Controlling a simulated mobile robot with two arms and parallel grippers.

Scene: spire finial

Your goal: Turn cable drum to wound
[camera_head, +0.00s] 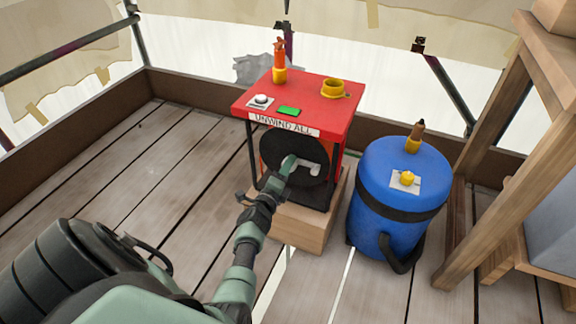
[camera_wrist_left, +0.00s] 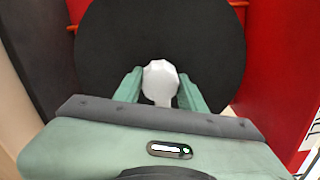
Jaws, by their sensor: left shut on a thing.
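The cable drum (camera_head: 305,147) is a black disc set in the front of a red box labelled "UNWIND ALL". It also fills the upper part of the left wrist view (camera_wrist_left: 110,50). A white crank handle (camera_head: 309,168) sits on its face, and its pale knob shows in the left wrist view (camera_wrist_left: 160,76). My left gripper (camera_head: 288,166) is at the drum face, its green fingers on both sides of the knob in the left wrist view (camera_wrist_left: 161,91), shut on it. The gripper hides part of the handle. My right gripper is not in view.
The red box top (camera_head: 305,95) holds an orange-handled tool (camera_head: 279,62), a yellow cup (camera_head: 334,88), a white button and a green block. A wooden block (camera_head: 305,226) supports the box. A blue barrel (camera_head: 385,215) stands close on the right. Planks at left are clear.

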